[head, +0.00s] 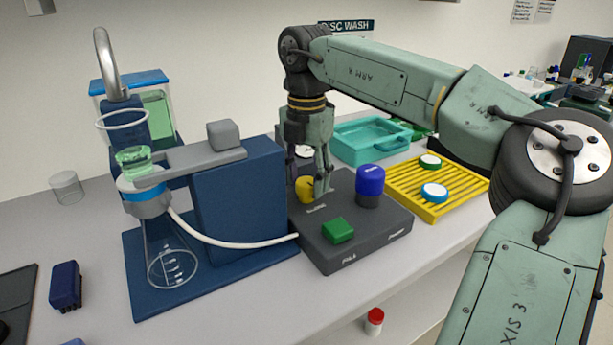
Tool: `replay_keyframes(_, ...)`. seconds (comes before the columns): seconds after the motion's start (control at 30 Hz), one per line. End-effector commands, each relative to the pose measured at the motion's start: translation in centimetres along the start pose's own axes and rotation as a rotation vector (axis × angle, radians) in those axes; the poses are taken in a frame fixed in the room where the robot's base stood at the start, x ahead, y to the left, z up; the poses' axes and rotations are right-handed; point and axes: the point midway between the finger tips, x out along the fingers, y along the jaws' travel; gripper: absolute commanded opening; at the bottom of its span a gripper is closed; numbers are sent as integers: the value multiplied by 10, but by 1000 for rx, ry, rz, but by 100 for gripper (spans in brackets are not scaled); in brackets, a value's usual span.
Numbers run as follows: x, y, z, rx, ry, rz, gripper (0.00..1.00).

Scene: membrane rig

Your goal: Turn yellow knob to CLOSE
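The yellow knob (304,189) stands on the dark grey control box (330,254), near its back left. My gripper (317,190) points down at the knob, with its fingers at the knob's right side and in front of it. Part of the knob is hidden behind a finger. I cannot tell whether the fingers touch or grip it. A label by the knob is too small to read. The box also bears a green square button (338,230) and a dark blue cylindrical knob (370,185).
The blue filter stand (235,195) with a glass flask (172,265) is left of the box; a white hose (225,237) runs to the box. A yellow rack (465,183) with two round discs and a teal tray (365,150) lie right and behind.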

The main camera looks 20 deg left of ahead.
Motion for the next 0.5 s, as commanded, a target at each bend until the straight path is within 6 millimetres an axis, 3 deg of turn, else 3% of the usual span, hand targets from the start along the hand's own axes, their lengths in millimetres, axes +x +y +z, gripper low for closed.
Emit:
replay_keyframes(0.13, 0, 0, 0, -1, 0, 0, 56)
replay_keyframes(0.5, -7, 1, 0, -1, -1, 2, 56)
